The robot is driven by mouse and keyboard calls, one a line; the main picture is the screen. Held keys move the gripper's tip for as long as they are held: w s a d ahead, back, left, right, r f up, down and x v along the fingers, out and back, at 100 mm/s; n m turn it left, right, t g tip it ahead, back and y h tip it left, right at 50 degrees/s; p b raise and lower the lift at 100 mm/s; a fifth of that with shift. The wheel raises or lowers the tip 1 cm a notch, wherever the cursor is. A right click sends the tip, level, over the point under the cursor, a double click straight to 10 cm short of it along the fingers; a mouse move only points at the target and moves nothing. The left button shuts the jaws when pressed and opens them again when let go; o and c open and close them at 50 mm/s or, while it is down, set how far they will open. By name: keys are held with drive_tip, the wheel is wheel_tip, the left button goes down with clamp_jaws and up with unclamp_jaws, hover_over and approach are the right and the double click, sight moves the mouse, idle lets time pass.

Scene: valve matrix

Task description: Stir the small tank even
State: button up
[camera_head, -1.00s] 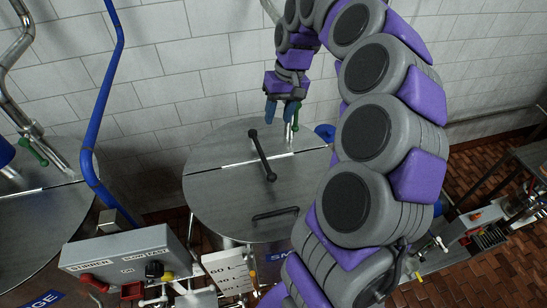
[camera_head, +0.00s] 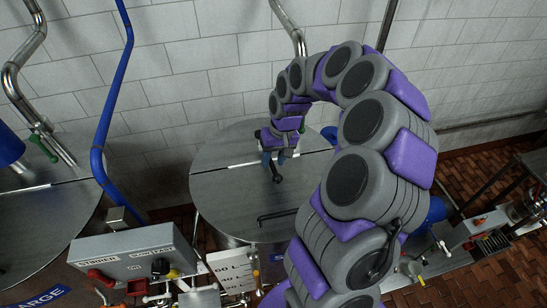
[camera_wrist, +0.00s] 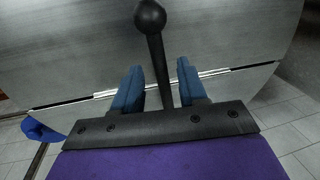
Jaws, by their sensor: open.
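The small tank has a round grey metal lid (camera_head: 230,195) in the middle of the head view. A black crank with a ball end (camera_head: 277,178) sits on the lid, mostly hidden behind my gripper (camera_head: 274,158). In the wrist view, the black rod and its ball knob (camera_wrist: 150,18) run up between the blue fingers of my gripper (camera_wrist: 160,86). The fingers are open, one on each side of the rod, with gaps visible. A second black bar handle (camera_head: 277,215) lies on the front half of the lid. The tank's contents are hidden under the lid.
A grey control box (camera_head: 130,258) with red and black switches stands at the front left. A larger tank (camera_head: 40,225) is at the left, with a blue pipe (camera_head: 103,125) beside it. A white tiled wall (camera_head: 190,70) is behind.

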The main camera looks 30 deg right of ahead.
drive_tip(key=shift+f, duration=0.2)
clamp_jaws()
idle(0.3)
idle(0.3)
